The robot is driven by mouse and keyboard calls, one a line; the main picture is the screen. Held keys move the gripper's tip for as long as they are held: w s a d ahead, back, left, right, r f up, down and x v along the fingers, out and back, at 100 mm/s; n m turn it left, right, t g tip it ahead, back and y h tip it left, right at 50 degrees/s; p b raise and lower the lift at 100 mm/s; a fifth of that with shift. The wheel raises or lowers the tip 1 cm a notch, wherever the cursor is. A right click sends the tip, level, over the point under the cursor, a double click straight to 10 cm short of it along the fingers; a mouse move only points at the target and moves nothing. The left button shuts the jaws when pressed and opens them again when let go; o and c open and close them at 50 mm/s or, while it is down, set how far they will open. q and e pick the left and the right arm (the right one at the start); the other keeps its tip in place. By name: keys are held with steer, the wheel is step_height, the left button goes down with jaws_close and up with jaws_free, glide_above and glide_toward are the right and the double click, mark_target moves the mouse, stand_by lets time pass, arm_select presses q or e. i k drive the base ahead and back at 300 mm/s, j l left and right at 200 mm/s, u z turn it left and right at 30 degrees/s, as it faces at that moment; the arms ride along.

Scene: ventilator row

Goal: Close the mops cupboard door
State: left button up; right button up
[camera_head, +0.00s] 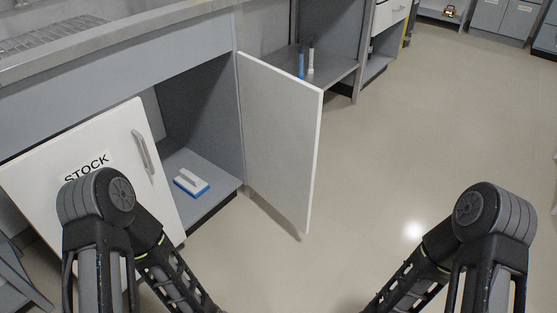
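A plain white door (280,140) stands wide open, sticking out from the upright post between two cupboard bays. The face I see has no label or handle, so I cannot tell whether it is the mops door. A second white door (90,180), labelled STOCK, with a grey bar handle, stands partly open at the left. Between the two doors is an open grey cupboard bay (200,110). Both my arms show in the lower corners, but neither gripper is in view.
Behind the plain door, a blue bottle (301,65) and a white bottle (311,62) stand on a grey shelf (335,68). The pale floor (400,140) to the right is clear.

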mark_target(281, 113)
steer(key=u, duration=1.85)
steer(key=k+l, duration=0.1)
steer(key=l, duration=1.6)
steer(key=k+l, duration=0.15)
steer(key=l, duration=1.55)
steer(key=k, duration=0.05)
